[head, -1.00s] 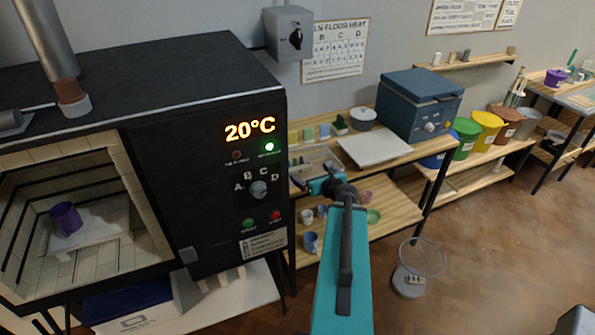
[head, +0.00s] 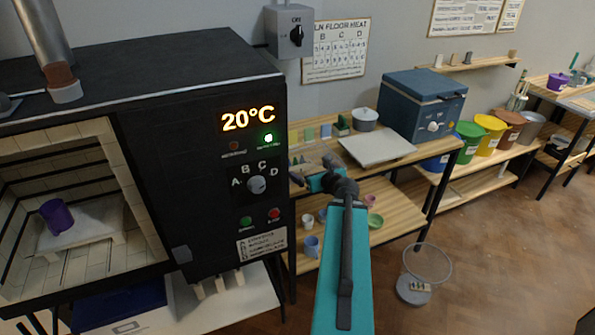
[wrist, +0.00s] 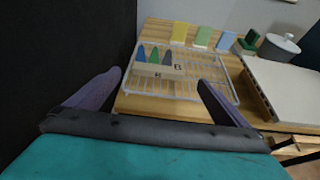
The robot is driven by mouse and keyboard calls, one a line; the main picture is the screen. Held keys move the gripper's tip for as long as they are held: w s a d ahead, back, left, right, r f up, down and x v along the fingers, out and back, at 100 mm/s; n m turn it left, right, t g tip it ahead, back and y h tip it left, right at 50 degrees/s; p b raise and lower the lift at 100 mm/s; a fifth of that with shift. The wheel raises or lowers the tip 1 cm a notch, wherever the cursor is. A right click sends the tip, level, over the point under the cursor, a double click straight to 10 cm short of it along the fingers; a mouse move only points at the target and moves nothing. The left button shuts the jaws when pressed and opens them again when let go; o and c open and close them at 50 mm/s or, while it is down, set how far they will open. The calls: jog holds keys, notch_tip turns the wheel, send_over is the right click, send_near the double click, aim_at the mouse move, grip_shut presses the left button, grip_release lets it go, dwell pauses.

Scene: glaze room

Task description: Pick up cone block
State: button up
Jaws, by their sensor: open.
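The cone block is a pale bar (wrist: 158,71) marked with letters, with blue, green and purple cones standing along it. In the wrist view it rests on a wire rack (wrist: 212,92) on the wooden table. My gripper (wrist: 160,76) is open and empty, its two purple-grey fingers wide apart, one to each side of the block's near side. The block lies ahead of the fingertips, and I see no contact. In the head view my gripper (head: 313,171) is over the table beside the kiln; I cannot make out the block clearly there.
The dark kiln (head: 205,205) stands close on the left. A white slab (head: 377,149) lies right of the rack. Upright coloured tiles (wrist: 203,36) and a lidded pot (wrist: 279,47) stand behind. A lower shelf (head: 345,230) holds cups and bowls.

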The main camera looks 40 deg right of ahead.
jog(key=shift+w+f+b, duration=0.1)
jog(key=shift+f+b, duration=0.15)
jog(key=shift+b, duration=0.6)
jog(key=p, duration=0.1)
send_near(297, 162)
jog(key=shift+f+x, duration=0.15)
jog(key=shift+x, duration=0.6)
jog(key=shift+f+x, duration=0.2)
jog(key=shift+x, duration=0.6)
jog(key=shift+w+d+f+p, duration=0.1)
jog(key=shift+w+d+p, duration=0.1)
jog(key=shift+w+p, duration=0.35)
jog(key=shift+w+d+f+p, duration=0.1)
jog(key=shift+w+d+p, duration=0.2)
jog(key=shift+w, duration=0.5)
jog(key=shift+p+x, duration=0.3)
jog(key=shift+x, duration=0.75)
jog(key=shift+a, duration=0.1)
